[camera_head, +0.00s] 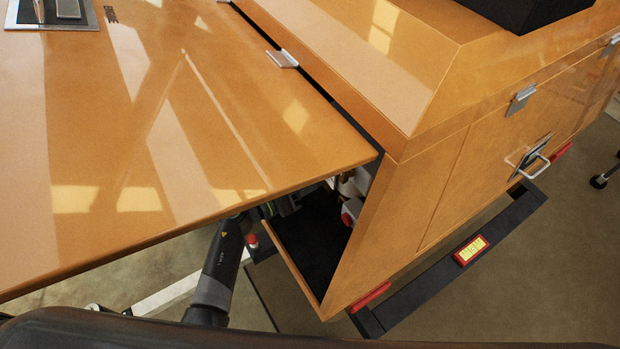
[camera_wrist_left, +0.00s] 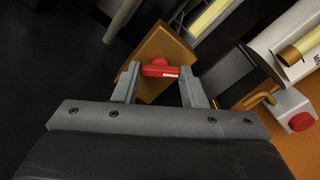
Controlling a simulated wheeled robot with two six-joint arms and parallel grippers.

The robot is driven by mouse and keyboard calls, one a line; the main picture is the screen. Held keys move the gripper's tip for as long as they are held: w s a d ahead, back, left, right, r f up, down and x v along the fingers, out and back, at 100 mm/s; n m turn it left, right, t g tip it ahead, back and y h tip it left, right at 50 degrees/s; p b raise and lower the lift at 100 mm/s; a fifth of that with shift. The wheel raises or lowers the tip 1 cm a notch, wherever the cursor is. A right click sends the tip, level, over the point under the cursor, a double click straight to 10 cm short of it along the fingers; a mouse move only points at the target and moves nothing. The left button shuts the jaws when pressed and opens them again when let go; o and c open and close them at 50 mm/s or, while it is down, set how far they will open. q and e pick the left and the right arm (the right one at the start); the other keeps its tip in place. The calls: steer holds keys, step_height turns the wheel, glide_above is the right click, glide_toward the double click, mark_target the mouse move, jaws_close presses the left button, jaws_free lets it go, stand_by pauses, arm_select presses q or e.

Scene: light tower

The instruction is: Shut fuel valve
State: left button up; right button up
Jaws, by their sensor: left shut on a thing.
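The fuel valve shows in the left wrist view as a red handle (camera_wrist_left: 160,69) in front of an orange-brown block (camera_wrist_left: 163,45). My left gripper (camera_wrist_left: 159,72) has its two fingers on either side of the red handle and is shut on it. In the head view, my left arm reaches under the raised orange panel into the open compartment. The gripper tips and the valve are hidden there by the panel and the arm. My right gripper is not in view.
The raised orange panel (camera_head: 150,130) hangs over the arm. The orange cabinet (camera_head: 440,190) stands at its right, above a black frame (camera_head: 470,250). In the left wrist view, a white box with a red button (camera_wrist_left: 302,122) sits at right, close to the gripper.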

arm_select(q)
steer(key=o, duration=1)
steer(key=b+v, duration=0.3)
steer(key=v, duration=1.4)
steer(key=shift+a+b, duration=0.15)
steer(key=shift+b, duration=0.2)
steer(key=shift+s, duration=0.1)
